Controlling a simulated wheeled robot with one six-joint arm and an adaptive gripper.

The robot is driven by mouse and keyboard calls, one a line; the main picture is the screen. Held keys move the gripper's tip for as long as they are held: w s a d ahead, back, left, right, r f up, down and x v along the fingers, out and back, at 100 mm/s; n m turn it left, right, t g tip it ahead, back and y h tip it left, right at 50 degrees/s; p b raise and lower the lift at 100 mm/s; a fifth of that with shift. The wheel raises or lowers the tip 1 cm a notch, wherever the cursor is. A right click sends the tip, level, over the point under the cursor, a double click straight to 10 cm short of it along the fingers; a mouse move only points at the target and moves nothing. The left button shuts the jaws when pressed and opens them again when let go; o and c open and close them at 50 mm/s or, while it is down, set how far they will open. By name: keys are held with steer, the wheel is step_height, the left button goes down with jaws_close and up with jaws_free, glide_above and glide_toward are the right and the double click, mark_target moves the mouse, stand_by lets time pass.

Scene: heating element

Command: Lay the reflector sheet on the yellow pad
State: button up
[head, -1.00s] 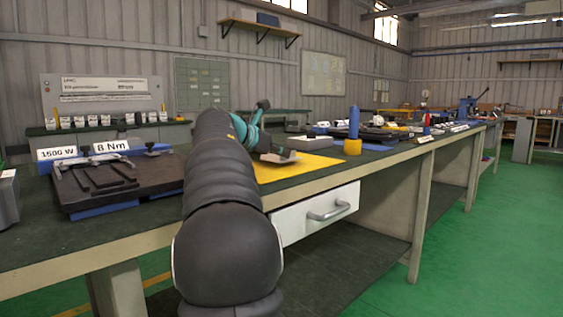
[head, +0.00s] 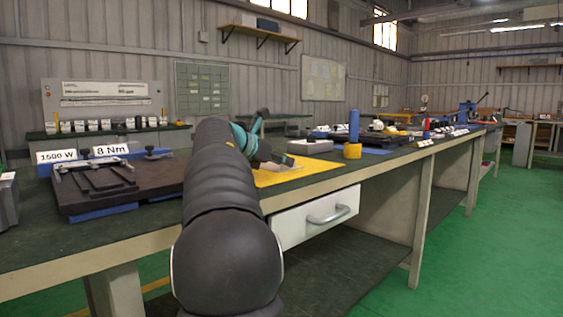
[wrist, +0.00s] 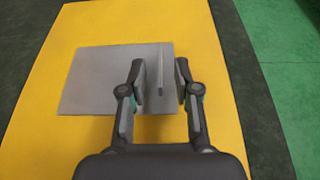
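The yellow pad (head: 300,175) lies on the green bench top, and it fills most of the wrist view (wrist: 75,150). The grey reflector sheet (wrist: 95,80) appears to lie flat on the pad, inside its edges, with yellow around it. It has a thin raised lip (wrist: 161,67) near its right side. My gripper (wrist: 162,82) is open, one finger on each side of the lip, with gaps showing. In the head view the sheet (head: 285,168) is a small grey strip on the pad, partly hidden by my arm. My gripper (head: 283,159) is just above it.
A blue cylinder on a yellow base (head: 353,140) stands right of the pad, and a light grey block (head: 310,146) sits behind it. A dark fixture plate (head: 120,185) on blue supports is at left. The bench's front edge is close to the pad.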

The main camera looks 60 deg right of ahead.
steer(key=p+v, duration=0.1)
steer(key=v, duration=1.1)
steer(key=shift+f+p, duration=0.1)
steer(key=shift+p, duration=0.25)
